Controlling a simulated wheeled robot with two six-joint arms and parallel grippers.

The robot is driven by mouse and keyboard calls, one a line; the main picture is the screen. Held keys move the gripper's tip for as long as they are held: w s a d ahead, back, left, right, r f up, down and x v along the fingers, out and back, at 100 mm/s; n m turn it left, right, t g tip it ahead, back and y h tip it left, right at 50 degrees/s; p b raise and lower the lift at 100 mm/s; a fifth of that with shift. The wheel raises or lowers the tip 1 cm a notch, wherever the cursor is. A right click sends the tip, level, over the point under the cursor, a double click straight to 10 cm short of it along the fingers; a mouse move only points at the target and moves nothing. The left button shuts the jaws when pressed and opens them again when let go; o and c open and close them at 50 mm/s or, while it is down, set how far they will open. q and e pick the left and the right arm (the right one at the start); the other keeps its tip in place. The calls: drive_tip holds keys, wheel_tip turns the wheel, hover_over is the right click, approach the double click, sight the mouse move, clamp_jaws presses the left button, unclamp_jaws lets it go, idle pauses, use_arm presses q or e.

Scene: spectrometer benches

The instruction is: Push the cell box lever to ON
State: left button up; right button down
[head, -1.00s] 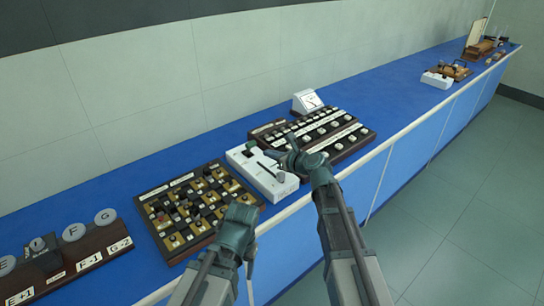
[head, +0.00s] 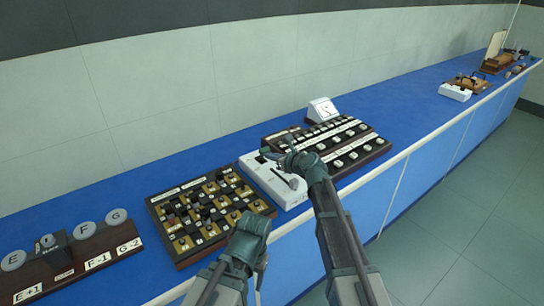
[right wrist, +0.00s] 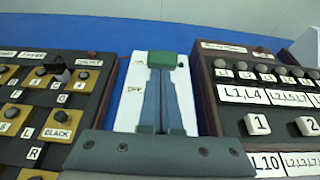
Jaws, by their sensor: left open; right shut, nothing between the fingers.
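The white cell box (head: 262,176) stands on the blue bench between two dark panels. It fills the middle of the right wrist view (right wrist: 128,110). A green block (right wrist: 162,60), which looks like the lever's knob, is at the box's far end. My right gripper (head: 272,153) is shut and empty over the box; its fingertips (right wrist: 160,70) are at the green block's near side, contact unclear. A label reading OFF (right wrist: 130,90) shows left of the fingers, which hide the box's middle. My left gripper (head: 260,250) is open and empty, low at the bench's front.
A key panel with dark and tan squares (head: 175,215) lies left of the box. A dark panel of labelled buttons (head: 380,145) lies right, with a white meter (head: 322,108) behind. Another white box (head: 454,93) is farther right. Bare blue bench lies behind.

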sight(264, 148)
drive_tip(key=shift+w+a+r, duration=0.1)
drive_tip(key=shift+a+r, duration=0.05)
drive_tip(key=shift+r, duration=0.15)
drive_tip(key=r+g+p, duration=0.1)
drive_tip(key=p, duration=0.2)
drive_tip(key=w+a+r+g+h+p, duration=0.1)
drive_tip(key=p, duration=0.2)
drive_tip(key=shift+w+h, duration=0.2)
drive_tip(key=shift+h, duration=0.1)
drive_tip(key=shift+w+a, duration=0.1)
drive_tip(key=shift+w, duration=0.1)
drive_tip(key=shift+w+a+r+p, duration=0.15)
drive_tip(key=shift+w+a+p, duration=0.2)
drive_tip(key=shift+w, duration=0.15)
drive_tip(key=shift+w+a+r+p, duration=0.2)
drive_tip(key=shift+w+a, duration=0.15)
drive_tip(key=shift+w, duration=0.15)
use_arm(q)
wheel_tip(264, 148, up, 8)
use_arm(e)
drive_tip(key=shift+w+a, duration=0.65)
drive_tip(key=shift+w, duration=0.25)
drive_tip(key=shift+r, duration=0.15)
use_arm(q)
drive_tip(key=shift+r, duration=0.1)
